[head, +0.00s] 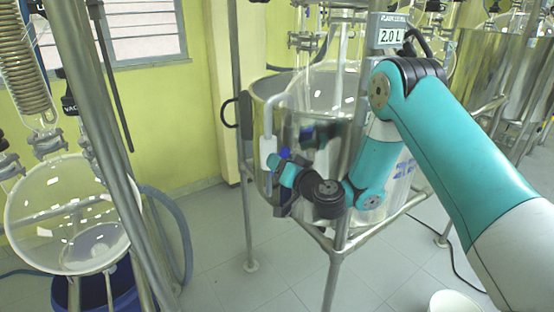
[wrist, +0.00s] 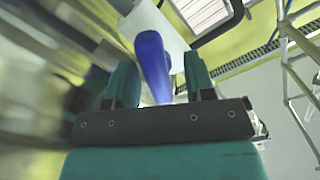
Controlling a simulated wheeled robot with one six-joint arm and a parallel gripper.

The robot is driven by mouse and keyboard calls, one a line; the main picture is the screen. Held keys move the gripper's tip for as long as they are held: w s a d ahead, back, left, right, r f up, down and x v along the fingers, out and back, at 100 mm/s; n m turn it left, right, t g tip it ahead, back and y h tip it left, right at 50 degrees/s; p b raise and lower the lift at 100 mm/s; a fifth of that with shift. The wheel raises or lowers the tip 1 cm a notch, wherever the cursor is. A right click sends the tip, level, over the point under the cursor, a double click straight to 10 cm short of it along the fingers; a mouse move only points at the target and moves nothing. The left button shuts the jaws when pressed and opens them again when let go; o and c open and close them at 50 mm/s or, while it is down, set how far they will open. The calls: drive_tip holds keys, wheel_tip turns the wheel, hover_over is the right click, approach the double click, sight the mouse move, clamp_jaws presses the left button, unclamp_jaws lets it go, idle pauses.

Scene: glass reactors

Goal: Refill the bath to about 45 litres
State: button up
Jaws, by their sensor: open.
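The steel bath (head: 262,88) stands on a metal frame in the middle of the head view, with a glass vessel (head: 330,88) inside it. A grey display (head: 391,35) above it reads 2.0 L. A pale pipe (head: 269,128) comes down the bath's outer side. A blue lever-like handle (head: 285,153) is beside the pipe, partly hidden. In the wrist view the blue handle (wrist: 152,62) reaches between the two teal fingers. My gripper (head: 268,164) is open at the bath's side; in the wrist view its fingers (wrist: 160,82) stand apart on either side of the handle. The water level is unclear.
A round glass flask (head: 75,215) hangs above a blue tub (head: 122,285) at left, behind metal poles. A blue hose (head: 180,225) runs near it. Another steel bath (head: 515,65) stands at right. A white bucket (head: 455,303) is at the bottom.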

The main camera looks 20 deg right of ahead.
drive_tip(key=shift+d, duration=0.1)
drive_tip(key=shift+c, duration=0.7)
drive_tip(key=shift+d, duration=0.1)
drive_tip(key=c, duration=0.7)
drive_tip(key=shift+o, duration=0.2)
drive_tip(key=m+b, duration=0.1)
drive_tip(key=m, duration=1.1)
